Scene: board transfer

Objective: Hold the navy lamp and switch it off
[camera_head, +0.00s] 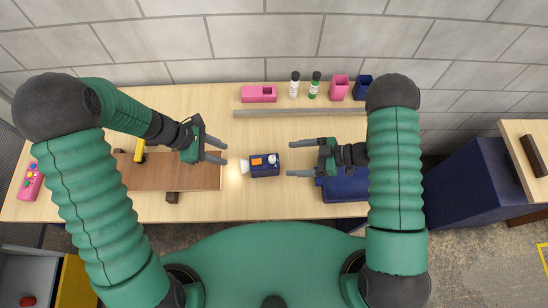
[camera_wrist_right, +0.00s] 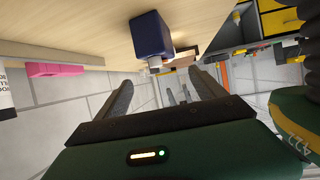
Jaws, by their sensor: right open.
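The navy lamp (camera_head: 265,164) lies on the wooden table between my two grippers. It has an orange patch and a pale knob on top, and its pale front end at the left casts a warm glow on the table, so it looks lit. My left gripper (camera_head: 225,151) is open and empty, to the left of the lamp and apart from it. My right gripper (camera_head: 290,158) is open and empty, just right of the lamp, its fingers pointing at it. In the right wrist view the lamp (camera_wrist_right: 152,36) appears beyond the open fingers (camera_wrist_right: 160,76).
A brown board (camera_head: 175,175) lies at the left, by the left gripper. A navy case (camera_head: 345,187) sits beneath the right gripper. A grey rail (camera_head: 298,112), pink block (camera_head: 258,93), two bottles, pink cup (camera_head: 339,87) and navy cup (camera_head: 362,87) stand behind. A pink button box (camera_head: 31,181) is far left.

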